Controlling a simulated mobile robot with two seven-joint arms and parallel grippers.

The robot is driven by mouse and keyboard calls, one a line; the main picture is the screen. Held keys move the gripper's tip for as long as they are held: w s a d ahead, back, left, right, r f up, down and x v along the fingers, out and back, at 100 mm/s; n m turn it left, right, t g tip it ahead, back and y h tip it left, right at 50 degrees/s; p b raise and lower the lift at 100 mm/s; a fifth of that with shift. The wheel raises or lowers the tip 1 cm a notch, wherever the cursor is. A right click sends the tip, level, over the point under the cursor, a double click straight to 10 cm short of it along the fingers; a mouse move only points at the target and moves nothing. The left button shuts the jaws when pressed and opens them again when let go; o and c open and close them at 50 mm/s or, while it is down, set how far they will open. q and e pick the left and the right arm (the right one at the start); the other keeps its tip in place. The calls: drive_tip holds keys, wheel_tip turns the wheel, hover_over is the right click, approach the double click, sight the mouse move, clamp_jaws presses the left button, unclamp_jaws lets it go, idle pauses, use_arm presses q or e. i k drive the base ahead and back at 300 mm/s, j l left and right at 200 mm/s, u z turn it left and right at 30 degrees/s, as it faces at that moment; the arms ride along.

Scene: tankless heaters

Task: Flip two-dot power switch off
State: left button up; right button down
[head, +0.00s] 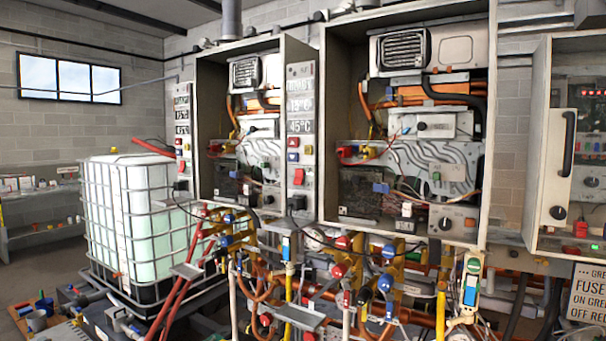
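Two open tankless heaters, a left one (208,100) and a larger middle one (337,110), hang on the wall. Between them a label strip (300,100) reads 45°C and carries small red and blue switches (293,156) and a red one (299,176). Inside the middle heater are a white and red switch (407,209), a green-marked part (436,176) and a dark knob (445,223). Dot marks are too small to read, so I cannot tell which switch is the two-dot power switch or its position. Neither gripper is in view.
Crowded pipes and colored valves (340,270) hang below the heaters. A cabinet (543,130) with a handled door stands at right, above a partly cropped fuse sign (588,292). A caged white tank (130,215) and shelves (40,220) are left.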

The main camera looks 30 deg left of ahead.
sight(298, 178)
drive_tip(key=i+j, duration=0.2)
drive_tip(key=i, duration=0.3)
drive_tip(key=i+j, duration=0.15)
drive_tip(key=i, duration=0.4)
drive_tip(key=u, duration=1.75)
